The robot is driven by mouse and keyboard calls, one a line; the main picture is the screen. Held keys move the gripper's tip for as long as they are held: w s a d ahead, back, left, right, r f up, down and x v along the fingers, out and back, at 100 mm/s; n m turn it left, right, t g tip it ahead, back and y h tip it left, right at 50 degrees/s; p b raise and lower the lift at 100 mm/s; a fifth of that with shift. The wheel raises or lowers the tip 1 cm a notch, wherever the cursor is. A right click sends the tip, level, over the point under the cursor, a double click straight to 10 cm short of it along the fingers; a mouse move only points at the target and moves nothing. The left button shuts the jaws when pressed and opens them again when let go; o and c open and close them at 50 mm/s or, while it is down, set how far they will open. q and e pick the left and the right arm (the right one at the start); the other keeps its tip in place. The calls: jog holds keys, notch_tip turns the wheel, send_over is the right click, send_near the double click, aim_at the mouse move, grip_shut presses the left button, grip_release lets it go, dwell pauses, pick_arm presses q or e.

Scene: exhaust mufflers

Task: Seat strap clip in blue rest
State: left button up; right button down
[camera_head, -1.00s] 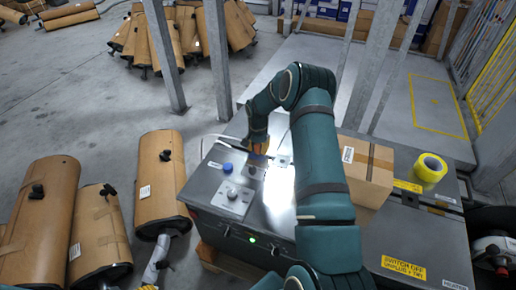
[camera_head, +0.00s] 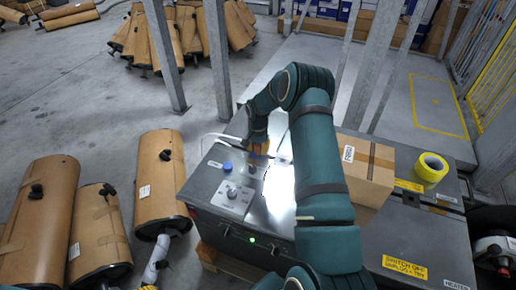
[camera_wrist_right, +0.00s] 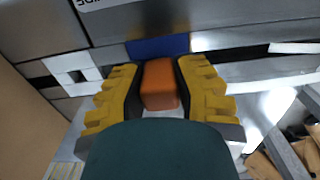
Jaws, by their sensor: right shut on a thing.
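My right gripper (camera_head: 258,150) reaches down over the left part of the grey metal bench top in the head view. In the right wrist view its yellow ribbed fingers (camera_wrist_right: 158,85) are shut on an orange block (camera_wrist_right: 159,84), which I take to be the strap clip. The blue rest (camera_wrist_right: 158,46) shows as a blue block just beyond the orange block. From this angle I cannot tell whether the two touch. In the head view my wrist and fingers mostly hide both.
A cardboard box (camera_head: 363,172) and a yellow tape roll (camera_head: 431,167) stand to the right. Brown mufflers (camera_head: 160,180) stand left of the bench (camera_head: 285,232). A white cable (camera_head: 222,137) lies near the gripper.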

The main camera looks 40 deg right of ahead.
jog(key=shift+f, duration=0.2)
jog(key=c, duration=0.7)
grip_release()
jog(key=shift+c, duration=0.2)
jog(key=shift+r, duration=0.1)
notch_tip(320, 180, up, 12)
jog(key=shift+f, duration=0.1)
